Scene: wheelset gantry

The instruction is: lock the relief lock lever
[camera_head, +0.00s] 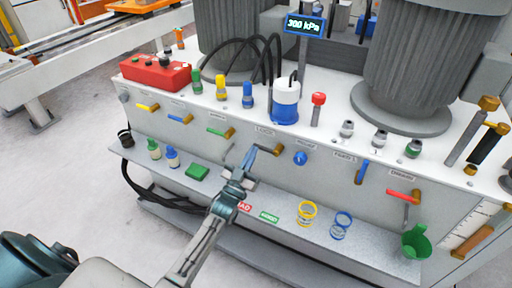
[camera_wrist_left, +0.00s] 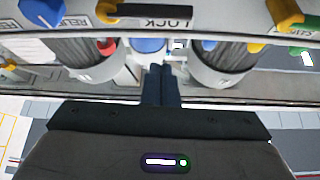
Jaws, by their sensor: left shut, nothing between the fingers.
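The lock lever (camera_head: 264,149) is a dark bar with a gold hub at its right end, on the front panel under a label reading LOCK. It lies nearly level, pointing left from the hub. In the left wrist view the black lever (camera_wrist_left: 155,10) shows at the top edge beside its gold hub and the LOCK label. My left gripper (camera_head: 250,153) is shut and empty, its tips close to the lever's free end; I cannot tell whether they touch. The shut fingers also show in the left wrist view (camera_wrist_left: 161,72). My right gripper is not in view.
The blue relief knob (camera_head: 300,158) is just right of the lever hub. A green-handled lever (camera_head: 218,132) is to the left, a blue one (camera_head: 362,171) to the right. A shelf (camera_head: 290,233) below holds rings, tags and a green cup (camera_head: 416,243). A display (camera_head: 304,24) reads 300 kPa.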

